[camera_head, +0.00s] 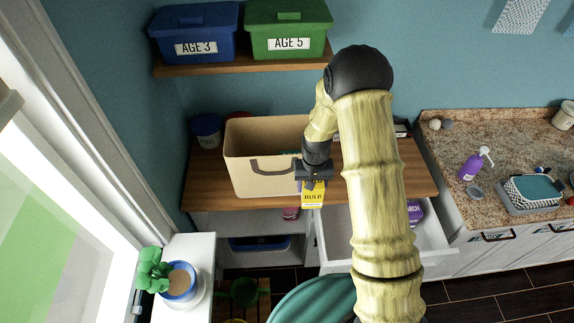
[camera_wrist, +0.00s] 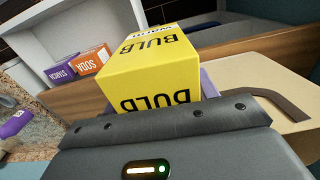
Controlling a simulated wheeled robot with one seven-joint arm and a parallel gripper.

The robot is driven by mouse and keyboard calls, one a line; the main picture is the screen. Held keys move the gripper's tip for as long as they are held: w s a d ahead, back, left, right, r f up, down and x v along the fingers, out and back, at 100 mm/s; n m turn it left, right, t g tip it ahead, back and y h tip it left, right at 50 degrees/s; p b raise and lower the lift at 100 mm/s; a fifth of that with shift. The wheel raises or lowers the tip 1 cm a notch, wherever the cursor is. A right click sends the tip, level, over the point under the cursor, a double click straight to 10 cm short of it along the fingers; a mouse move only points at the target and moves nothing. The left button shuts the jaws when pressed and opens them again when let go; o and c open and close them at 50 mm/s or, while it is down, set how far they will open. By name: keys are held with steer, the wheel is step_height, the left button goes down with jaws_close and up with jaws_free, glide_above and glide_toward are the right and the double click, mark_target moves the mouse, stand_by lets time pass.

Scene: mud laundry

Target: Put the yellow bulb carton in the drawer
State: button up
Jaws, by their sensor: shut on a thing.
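The yellow bulb carton (camera_head: 313,194) hangs under my gripper (camera_head: 313,182), which is shut on it. It is beside the tan bin, near the front edge of the wooden top, by the drawer's left side. In the wrist view the yellow carton (camera_wrist: 152,72) shows two faces lettered BULB; the fingers are mostly hidden. The open white drawer (camera_head: 436,237) is pulled out below the wooden top, partly hidden by my arm. A purple box (camera_head: 414,211) lies in it. In the wrist view the drawer (camera_wrist: 42,62) holds a purple box (camera_wrist: 62,73) and an orange box (camera_wrist: 91,61).
The tan bin (camera_head: 262,165) stands on the wooden top (camera_head: 210,192), close to the left of the carton. A granite counter (camera_head: 520,150) with a purple spray bottle (camera_head: 470,166) is at right. A potted plant (camera_head: 178,280) stands at lower left.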

steer(key=s+d+f+b, duration=0.1)
steer(key=d+f+b, duration=0.2)
steer(key=f+b, duration=0.3)
steer(key=s+d+f+b, duration=0.2)
steer(key=f+b, duration=0.4)
steer(key=f, duration=0.5)
steer(key=shift+d+f, duration=0.35)
steer(key=shift+d, duration=0.5)
